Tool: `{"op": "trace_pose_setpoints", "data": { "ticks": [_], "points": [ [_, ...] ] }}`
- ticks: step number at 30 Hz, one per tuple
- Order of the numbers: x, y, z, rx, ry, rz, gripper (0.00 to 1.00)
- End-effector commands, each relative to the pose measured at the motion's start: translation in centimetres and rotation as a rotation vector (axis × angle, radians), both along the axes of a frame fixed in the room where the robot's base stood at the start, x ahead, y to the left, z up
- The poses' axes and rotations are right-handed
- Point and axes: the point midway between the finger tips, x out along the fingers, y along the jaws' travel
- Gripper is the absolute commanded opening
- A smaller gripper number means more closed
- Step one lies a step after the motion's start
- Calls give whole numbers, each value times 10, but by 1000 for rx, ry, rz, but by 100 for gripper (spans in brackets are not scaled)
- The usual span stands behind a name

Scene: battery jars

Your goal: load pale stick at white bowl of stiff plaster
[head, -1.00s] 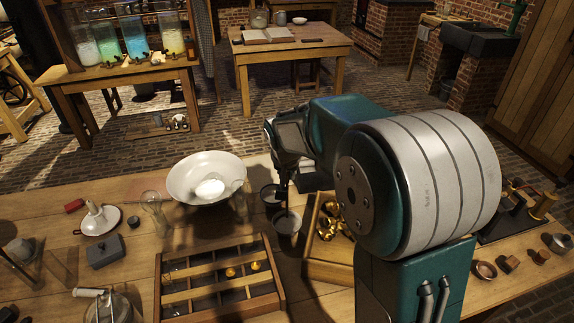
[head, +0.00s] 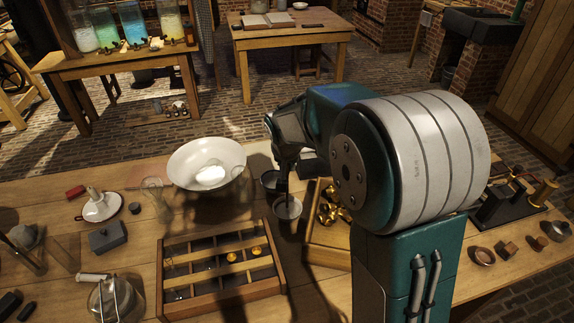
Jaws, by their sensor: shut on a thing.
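The white bowl (head: 188,155) stands on the workbench left of my gripper, with a bright white lump of plaster (head: 211,174) inside. My gripper (head: 284,188) points down to the right of the bowl and is apart from it. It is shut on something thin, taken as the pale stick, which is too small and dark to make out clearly. The gripper's tip is over a small round grey dish (head: 289,209). I cannot tell whether the held thing touches the dish. A dark cup (head: 268,181) stands close behind the gripper.
A divided wooden tray (head: 165,290) lies in front of the bowl. A wooden box (head: 325,233) with brass pieces is right of the gripper, partly hidden by my arm. A glass vessel (head: 153,186) stands left of the bowl. A white candle holder (head: 100,207) stands further left.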

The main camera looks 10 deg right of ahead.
Motion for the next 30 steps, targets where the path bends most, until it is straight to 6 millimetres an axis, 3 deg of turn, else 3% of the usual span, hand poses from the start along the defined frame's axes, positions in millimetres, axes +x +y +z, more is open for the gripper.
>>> {"op": "trace_pose_setpoints", "data": {
  "ticks": [30],
  "points": [
    [0,0,-9,-1,0,0,0]
  ]
}}
